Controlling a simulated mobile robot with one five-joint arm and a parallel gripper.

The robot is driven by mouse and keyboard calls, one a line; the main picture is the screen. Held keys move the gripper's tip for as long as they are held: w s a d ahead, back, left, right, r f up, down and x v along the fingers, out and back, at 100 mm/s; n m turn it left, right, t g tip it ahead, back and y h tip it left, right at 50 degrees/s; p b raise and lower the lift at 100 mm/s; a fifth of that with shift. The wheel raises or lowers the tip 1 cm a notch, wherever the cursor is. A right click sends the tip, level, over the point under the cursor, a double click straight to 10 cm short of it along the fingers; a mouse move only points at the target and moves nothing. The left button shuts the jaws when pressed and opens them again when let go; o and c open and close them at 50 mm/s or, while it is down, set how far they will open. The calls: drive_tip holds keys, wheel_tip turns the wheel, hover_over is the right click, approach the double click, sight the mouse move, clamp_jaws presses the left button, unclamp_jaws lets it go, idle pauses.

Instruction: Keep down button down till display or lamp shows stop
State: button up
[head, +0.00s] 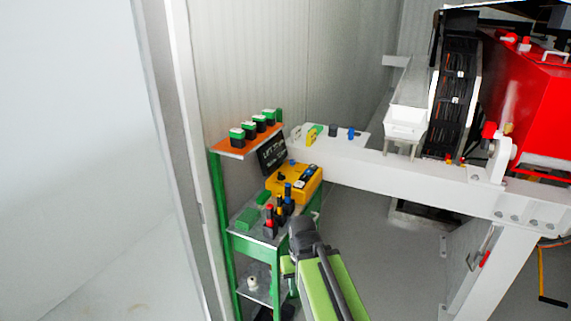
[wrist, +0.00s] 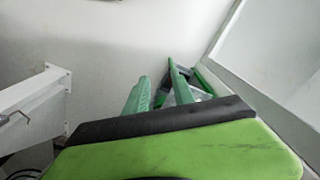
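A yellow control box (head: 308,191) sits on the green shelf unit in the head view. Its top carries small dark, blue and pale controls; I cannot tell which is the down button. A dark panel with pale lettering (head: 271,156) leans behind it; the text is too small to read fully, and no lit lamp is evident. The end of my arm, with my gripper (head: 301,236), is in front of and below the box, apart from its controls. The fingers are not clear there.
The green shelf unit (head: 216,190) holds several green-topped blocks on its orange top shelf (head: 231,152) and dark, coloured-topped tools (head: 269,222) lower down. A white beam (head: 400,176) runs right toward red machinery (head: 530,100). A pale wall stands at left.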

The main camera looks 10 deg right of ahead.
clamp_jaws()
idle(1.4)
